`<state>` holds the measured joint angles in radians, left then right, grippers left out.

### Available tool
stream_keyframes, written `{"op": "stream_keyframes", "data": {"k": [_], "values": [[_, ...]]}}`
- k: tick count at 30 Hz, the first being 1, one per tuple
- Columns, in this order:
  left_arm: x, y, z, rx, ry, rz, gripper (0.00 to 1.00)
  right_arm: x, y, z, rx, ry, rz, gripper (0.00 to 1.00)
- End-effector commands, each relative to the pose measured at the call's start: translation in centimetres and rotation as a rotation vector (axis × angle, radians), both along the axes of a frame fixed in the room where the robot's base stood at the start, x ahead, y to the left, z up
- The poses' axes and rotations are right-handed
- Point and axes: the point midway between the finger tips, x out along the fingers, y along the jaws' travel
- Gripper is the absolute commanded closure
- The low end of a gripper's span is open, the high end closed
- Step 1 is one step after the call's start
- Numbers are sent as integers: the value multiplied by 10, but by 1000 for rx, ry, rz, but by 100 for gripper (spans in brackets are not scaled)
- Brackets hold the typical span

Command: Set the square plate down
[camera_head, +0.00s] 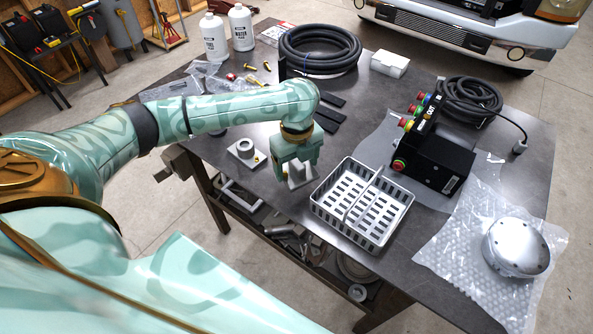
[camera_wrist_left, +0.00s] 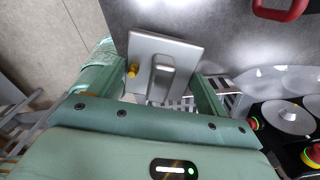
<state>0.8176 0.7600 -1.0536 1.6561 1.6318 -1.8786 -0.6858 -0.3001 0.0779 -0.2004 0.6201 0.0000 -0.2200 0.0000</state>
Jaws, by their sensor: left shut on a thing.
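The square plate (camera_head: 298,182) is light grey, with a raised block. In the head view it sits at my left gripper (camera_head: 297,168), near the table's front edge, just left of the white basket. The wrist view shows the square plate (camera_wrist_left: 180,46) with its grey block and a small yellow peg at one side. My left gripper (camera_wrist_left: 160,90) is shut on the plate, with its fingers at either side. The gripper partly hides the plate in the head view, and I cannot tell whether it touches the table. My right gripper is not in view.
A white slotted basket (camera_head: 342,222) stands close right of my gripper. Another grey square piece with a round post (camera_head: 246,152) stands to the left. A black button box (camera_head: 432,163), a coiled hose (camera_head: 320,48) and bubble wrap (camera_head: 455,255) take up the table (camera_head: 345,130).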

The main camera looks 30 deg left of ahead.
Motion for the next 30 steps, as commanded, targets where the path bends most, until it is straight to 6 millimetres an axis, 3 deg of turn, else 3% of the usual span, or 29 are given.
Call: {"op": "stream_keyframes", "data": {"k": [3,11,16,28,29,30], "values": [[10,11,-20,-1,0,3,62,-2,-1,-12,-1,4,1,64],[20,21,-35,-2,-2,2,62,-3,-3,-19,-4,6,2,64],[20,22,-64,0,-1,-1,62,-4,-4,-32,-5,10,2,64],[20,22,-67,-1,-4,0,62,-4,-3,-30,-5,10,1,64],[20,22,-68,0,-3,0,15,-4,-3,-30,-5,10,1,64],[20,22,-67,-1,-4,0,4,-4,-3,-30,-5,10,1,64]]}}
